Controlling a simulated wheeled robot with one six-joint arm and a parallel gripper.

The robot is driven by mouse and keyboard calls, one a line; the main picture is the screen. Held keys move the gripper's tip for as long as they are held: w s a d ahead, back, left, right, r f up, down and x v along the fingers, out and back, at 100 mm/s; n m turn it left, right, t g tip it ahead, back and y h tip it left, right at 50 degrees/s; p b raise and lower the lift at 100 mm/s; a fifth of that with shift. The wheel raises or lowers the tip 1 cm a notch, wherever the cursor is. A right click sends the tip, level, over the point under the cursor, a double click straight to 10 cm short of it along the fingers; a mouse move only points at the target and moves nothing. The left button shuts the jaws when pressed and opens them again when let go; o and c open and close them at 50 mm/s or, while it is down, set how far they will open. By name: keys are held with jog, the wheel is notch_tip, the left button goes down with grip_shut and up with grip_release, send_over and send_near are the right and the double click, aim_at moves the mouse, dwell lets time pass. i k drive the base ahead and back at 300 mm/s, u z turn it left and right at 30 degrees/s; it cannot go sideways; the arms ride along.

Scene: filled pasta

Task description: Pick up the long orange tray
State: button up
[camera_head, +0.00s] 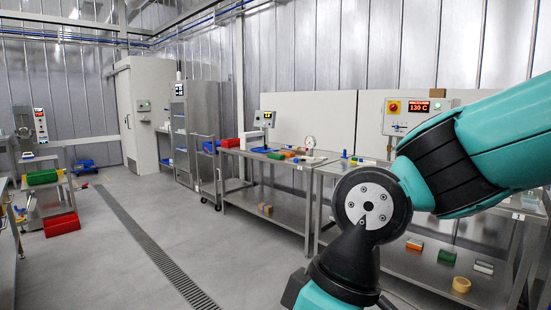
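A small orange piece (288,153) lies on the steel table in the middle distance, beside a green piece (275,156). Another orange piece (415,244) sits on the lower shelf of the nearer right table. Both are small in the picture, and I cannot tell which, if either, is the long orange tray. My arm's teal and black links fill the right side and hide part of the right table. My gripper is out of view.
The middle steel table (262,165) carries a red bin (230,142) and other small pieces. A control box (410,113) reads 130 C. A drain grate (150,245) crosses the open floor at left. A green bin (42,177) and red bin (62,224) stand far left.

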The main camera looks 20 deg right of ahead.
aim_at(289, 154)
jog(key=i, duration=2.35)
jog(key=z, duration=0.35)
jog(key=i, duration=2.4)
jog(key=z, duration=0.55)
jog(key=i, duration=2.15)
jog(key=z, duration=0.25)
